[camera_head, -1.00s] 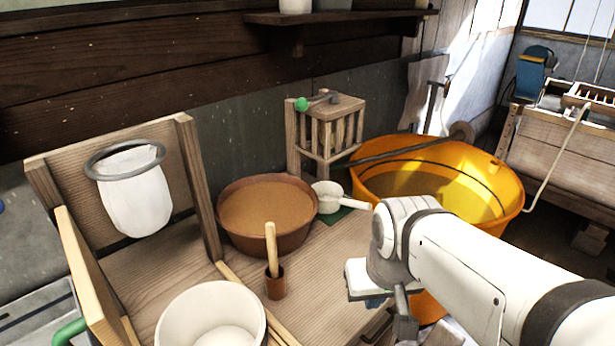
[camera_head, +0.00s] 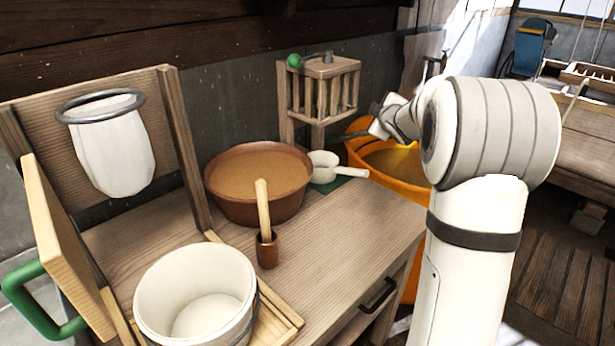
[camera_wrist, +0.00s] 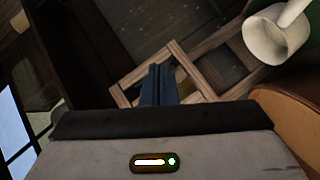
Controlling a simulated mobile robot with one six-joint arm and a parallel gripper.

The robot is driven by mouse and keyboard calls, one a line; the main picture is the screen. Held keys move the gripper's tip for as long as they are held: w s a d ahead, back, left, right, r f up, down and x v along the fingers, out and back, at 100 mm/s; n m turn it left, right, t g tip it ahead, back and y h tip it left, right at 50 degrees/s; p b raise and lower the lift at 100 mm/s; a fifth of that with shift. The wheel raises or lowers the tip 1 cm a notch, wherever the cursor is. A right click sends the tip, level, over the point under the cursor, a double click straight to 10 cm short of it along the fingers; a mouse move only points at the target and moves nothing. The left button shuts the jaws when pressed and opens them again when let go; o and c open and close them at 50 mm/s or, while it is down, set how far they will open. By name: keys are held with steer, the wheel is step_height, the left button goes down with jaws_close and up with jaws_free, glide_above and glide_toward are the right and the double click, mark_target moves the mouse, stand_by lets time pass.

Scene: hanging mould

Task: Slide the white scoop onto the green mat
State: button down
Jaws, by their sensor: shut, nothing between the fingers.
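The white scoop (camera_head: 322,167) lies on the wooden counter beside the brown bowl, its handle pointing right. The green mat (camera_head: 328,185) shows just in front of the scoop and partly under its handle. I cannot tell how much of the cup rests on the mat. The scoop also shows at the top right of the wrist view (camera_wrist: 272,40). My gripper (camera_wrist: 158,72) is shut and empty, apart from the scoop. In the head view it is near the orange tub, to the right of the scoop, its fingertips hard to make out.
The brown bowl (camera_head: 258,205) stands close left of the scoop. A slatted wooden stand (camera_head: 318,95) is behind it, and the orange tub (camera_head: 395,160) is to the right. A brown cup with a stick (camera_head: 267,250) and a white bucket (camera_head: 150,300) stand in front. The counter's front right is clear.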

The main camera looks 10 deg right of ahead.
steer(key=w+d+f+n+t+y+b, duration=0.2)
steer(key=w+d+f+n+y, duration=0.1)
steer(key=w+f+n, duration=0.25)
steer(key=n+g+y+b, duration=0.1)
steer(key=n+y+b, duration=0.2)
steer(key=n+y, duration=0.3)
glide_above(315, 171)
steer(key=s+a, duration=0.1)
steer(key=s, duration=0.2)
step_height(315, 171, down, 8)
steer(key=f, duration=0.6)
steer(key=f+b, duration=0.1)
steer(key=f, duration=0.2)
steer(key=shift+w+a+f, duration=0.1)
steer(key=shift+a+f, duration=0.2)
steer(key=shift+f, duration=0.05)
steer(key=shift+w+d, duration=0.1)
steer(key=shift+d, duration=0.35)
steer(key=shift+d, duration=0.15)
steer(key=shift+w+d+b, duration=0.15)
steer(key=shift+d+b, duration=0.6)
steer(key=shift+b, duration=0.35)
